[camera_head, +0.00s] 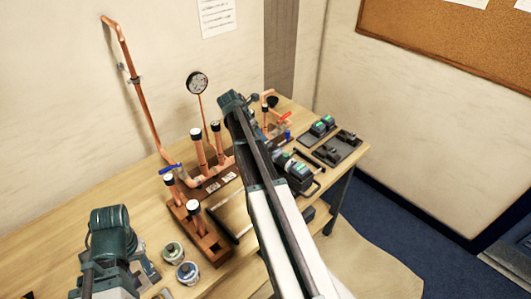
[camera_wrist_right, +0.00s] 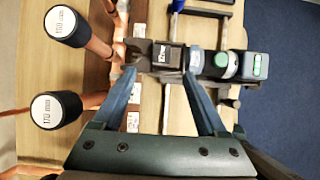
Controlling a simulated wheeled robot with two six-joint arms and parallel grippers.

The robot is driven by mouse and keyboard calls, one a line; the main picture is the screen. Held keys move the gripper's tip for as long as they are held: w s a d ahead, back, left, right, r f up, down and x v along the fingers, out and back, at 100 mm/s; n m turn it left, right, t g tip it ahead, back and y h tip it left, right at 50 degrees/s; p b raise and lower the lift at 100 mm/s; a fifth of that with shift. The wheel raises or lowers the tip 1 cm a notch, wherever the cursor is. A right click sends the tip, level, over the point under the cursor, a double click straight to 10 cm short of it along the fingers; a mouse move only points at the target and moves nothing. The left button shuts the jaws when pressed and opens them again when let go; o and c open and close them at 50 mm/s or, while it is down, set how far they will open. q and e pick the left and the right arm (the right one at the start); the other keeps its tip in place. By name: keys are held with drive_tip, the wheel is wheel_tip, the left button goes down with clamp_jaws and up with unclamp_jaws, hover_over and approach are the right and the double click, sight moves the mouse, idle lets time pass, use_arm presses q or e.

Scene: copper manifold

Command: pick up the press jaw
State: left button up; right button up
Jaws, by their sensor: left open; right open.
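In the right wrist view, a dark press jaw (camera_wrist_right: 168,56) with a small white label lies just past my right gripper's fingertips. It is in line with the body of a press tool (camera_wrist_right: 222,65), which has a green ring and a green-marked end. My right gripper (camera_wrist_right: 158,76) is open, its two blue fingers apart, with nothing held between them. In the head view the right forearm covers this gripper, and I cannot make out the jaw; the dark tool body (camera_head: 297,173) shows beside the arm. My left gripper (camera_head: 146,268) is low at the left, its fingertips partly hidden.
White-topped copper pipes (camera_wrist_right: 60,22) stand close to the left of my right gripper. A pressure gauge (camera_head: 197,83) rises behind the manifold. A dark mat (camera_head: 338,147) with several dark items lies at the table's right. Two round tins (camera_head: 187,272) sit near the left gripper.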

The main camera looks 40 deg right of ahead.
use_arm(q)
drive_tip(key=shift+f+b, duration=0.7)
drive_tip(key=shift+f, duration=0.55)
use_arm(e)
drive_tip(key=shift+x, duration=1.45)
drive_tip(key=b+x, duration=0.4)
drive_tip(key=x, duration=0.1)
drive_tip(key=shift+s+d, duration=0.1)
drive_tip(key=shift+d, duration=0.2)
drive_tip(key=shift+r, duration=0.1)
drive_tip(key=shift+c, duration=0.4)
use_arm(q)
wheel_tip(320, 180, down, 4)
drive_tip(key=shift+f, duration=0.1)
use_arm(e)
clamp_jaws()
